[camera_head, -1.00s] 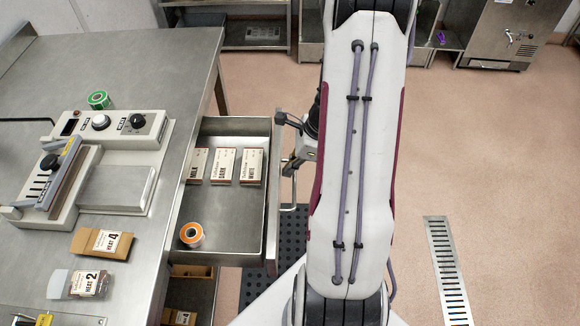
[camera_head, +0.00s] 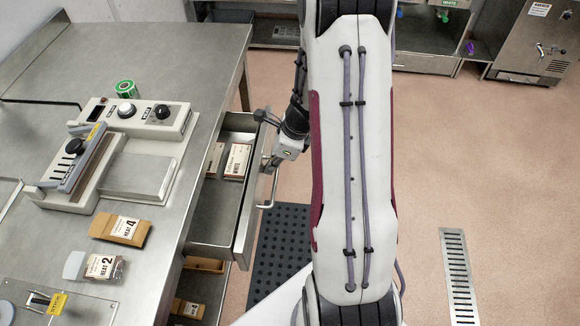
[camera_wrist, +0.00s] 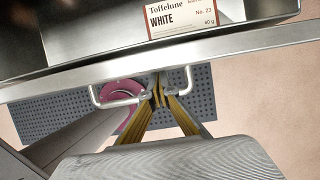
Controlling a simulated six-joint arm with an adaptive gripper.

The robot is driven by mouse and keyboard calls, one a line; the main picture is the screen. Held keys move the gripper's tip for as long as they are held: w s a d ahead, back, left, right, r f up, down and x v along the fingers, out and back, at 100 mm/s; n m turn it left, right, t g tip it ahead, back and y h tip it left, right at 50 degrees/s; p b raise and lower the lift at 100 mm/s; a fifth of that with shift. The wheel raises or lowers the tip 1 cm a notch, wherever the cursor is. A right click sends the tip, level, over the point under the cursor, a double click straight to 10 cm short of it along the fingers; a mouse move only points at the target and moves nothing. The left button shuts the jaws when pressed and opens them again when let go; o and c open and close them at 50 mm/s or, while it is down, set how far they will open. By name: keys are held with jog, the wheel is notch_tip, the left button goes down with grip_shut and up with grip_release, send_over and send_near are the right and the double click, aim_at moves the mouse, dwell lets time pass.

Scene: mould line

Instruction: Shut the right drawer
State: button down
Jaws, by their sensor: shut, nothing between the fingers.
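The steel drawer (camera_head: 246,205) stands partly open from the bench's right side, its front panel toward my arm. White-labelled boxes (camera_head: 236,162) lie inside it; one reading WHITE (camera_wrist: 182,20) shows in the wrist view. A wire bar handle (camera_head: 268,196) is fixed to the drawer front. My gripper (camera_head: 270,163) is at the outside of the drawer front, by the handle, partly hidden by its own wrist. In the wrist view, the closed fingertips (camera_wrist: 158,98) meet at the handle bar (camera_wrist: 122,101), near its middle; exact contact is unclear.
The bench (camera_head: 160,235) carries a sealing machine (camera_head: 140,175), a green tape roll (camera_head: 125,87) and pouches (camera_head: 118,228). A lower compartment (camera_head: 203,285) below the drawer holds another box. A black perforated mat (camera_head: 280,250) and open floor lie right of the drawer.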

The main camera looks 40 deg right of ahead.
send_over(221, 176)
jog(key=shift+s+d, duration=0.3)
jog(key=shift+w+a, duration=0.2)
jog(key=shift+w, duration=0.05)
jog(key=shift+a+r, duration=0.1)
jog(key=shift+r, duration=0.05)
jog(key=shift+v, duration=1.15)
jog(key=v, duration=0.7)
jog(key=shift+s+d+r, duration=0.2)
jog(key=shift+s+d, duration=0.1)
jog(key=shift+d, duration=0.1)
